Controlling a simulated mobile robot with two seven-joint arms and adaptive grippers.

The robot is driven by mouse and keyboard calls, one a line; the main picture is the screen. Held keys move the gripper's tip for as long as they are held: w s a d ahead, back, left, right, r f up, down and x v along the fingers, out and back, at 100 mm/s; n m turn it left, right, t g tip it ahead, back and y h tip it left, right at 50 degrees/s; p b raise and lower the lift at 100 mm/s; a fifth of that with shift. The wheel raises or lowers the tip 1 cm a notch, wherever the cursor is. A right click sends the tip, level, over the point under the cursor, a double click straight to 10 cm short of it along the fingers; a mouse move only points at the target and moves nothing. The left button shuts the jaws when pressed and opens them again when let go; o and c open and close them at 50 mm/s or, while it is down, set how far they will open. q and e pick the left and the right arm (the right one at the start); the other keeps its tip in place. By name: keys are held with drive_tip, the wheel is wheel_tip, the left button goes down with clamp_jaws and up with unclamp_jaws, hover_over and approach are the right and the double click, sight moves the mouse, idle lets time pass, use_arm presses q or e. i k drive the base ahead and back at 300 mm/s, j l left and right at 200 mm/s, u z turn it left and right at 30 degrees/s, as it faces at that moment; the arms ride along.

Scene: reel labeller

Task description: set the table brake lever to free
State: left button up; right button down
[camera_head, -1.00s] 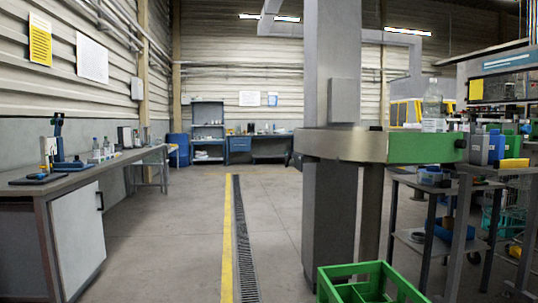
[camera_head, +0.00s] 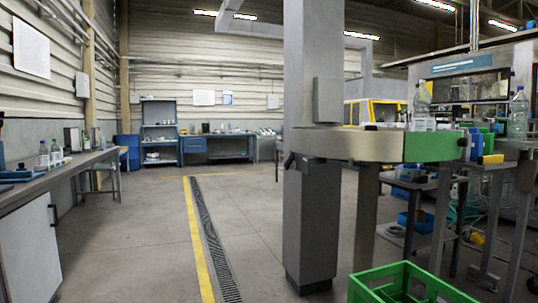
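A grey machine column (camera_head: 312,110) stands right of centre. A table with a beige edge (camera_head: 345,146) and a green section (camera_head: 432,146) extends right from it. A small dark lever-like part (camera_head: 290,161) hangs under the table's left end. A black knob (camera_head: 463,142) is at the right end of the green section. I cannot tell which of these, if either, is the brake lever, nor its setting. Neither of my grippers is in view.
A green crate (camera_head: 362,286) stands in front of the table at the bottom right. Grey side tables with bottles and tubs (camera_head: 487,140) are at the right. A workbench (camera_head: 38,190) runs along the left. The floor between, with a yellow line (camera_head: 198,240) and drain, is clear.

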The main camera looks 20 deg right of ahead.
sight(290, 163)
drive_tip(key=i+j, duration=0.65)
drive_tip(key=i, duration=0.2)
drive_tip(key=i+j+z, duration=0.1)
drive_tip(key=i+j, duration=0.6)
drive_tip(key=i, duration=0.15)
